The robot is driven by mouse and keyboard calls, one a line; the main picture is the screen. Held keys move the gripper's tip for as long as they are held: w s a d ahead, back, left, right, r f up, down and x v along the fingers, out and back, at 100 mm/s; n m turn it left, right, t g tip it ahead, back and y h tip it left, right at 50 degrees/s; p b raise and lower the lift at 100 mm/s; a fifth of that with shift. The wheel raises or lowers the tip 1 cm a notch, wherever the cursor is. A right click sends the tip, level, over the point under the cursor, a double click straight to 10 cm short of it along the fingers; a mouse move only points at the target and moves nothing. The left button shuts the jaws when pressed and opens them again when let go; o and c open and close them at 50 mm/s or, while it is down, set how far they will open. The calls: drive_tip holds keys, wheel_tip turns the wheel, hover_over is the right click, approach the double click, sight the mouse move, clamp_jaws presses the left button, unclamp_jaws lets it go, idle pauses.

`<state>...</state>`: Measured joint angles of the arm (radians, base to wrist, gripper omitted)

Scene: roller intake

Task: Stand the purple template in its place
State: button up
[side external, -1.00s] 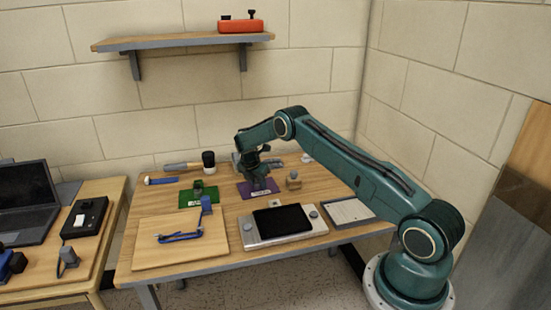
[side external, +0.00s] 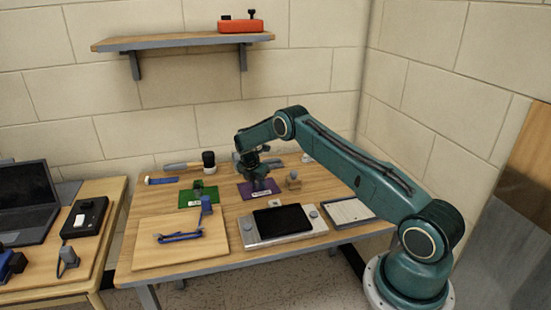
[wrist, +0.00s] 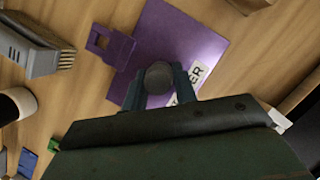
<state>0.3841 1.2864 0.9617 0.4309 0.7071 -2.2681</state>
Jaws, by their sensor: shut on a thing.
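The purple template (wrist: 110,46) shows in the wrist view as a purple piece with a square opening, beside a round grey knob (wrist: 158,76). My gripper (wrist: 160,90) is shut around that knob; its fingers and the wrist hide the rest of the template. Below lies a flat purple mat (wrist: 185,40) with a white label, partly covered by my gripper. The template's purple piece overlaps the mat's left edge in this view. In the side view my gripper (side external: 260,186) is low over the purple mat (side external: 244,190). I cannot tell whether the template touches the mat.
A green mat (side external: 186,200) with a green object lies to the left. A grey device with a dark screen (side external: 283,220) lies in front. A brush (wrist: 30,58) and a dark cylinder (wrist: 12,105) show in the wrist view.

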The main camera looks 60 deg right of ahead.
drive_tip(key=shift+r, duration=2.85)
drive_tip(key=shift+s+a, duration=0.1)
drive_tip(key=shift+s+a+r, duration=0.3)
drive_tip(key=shift+s+a, duration=0.15)
drive_tip(key=shift+a, duration=0.2)
drive_tip(key=s+a+r, duration=0.4)
drive_tip(key=s+a, duration=0.8)
drive_tip(key=s, duration=0.4)
drive_tip(key=shift+s+a+r+m, duration=0.2)
drive_tip(key=shift+s+a+m, duration=0.15)
drive_tip(key=shift+m, duration=0.05)
drive_tip(key=shift+f, duration=0.2)
drive_tip(key=shift+f, duration=2.75)
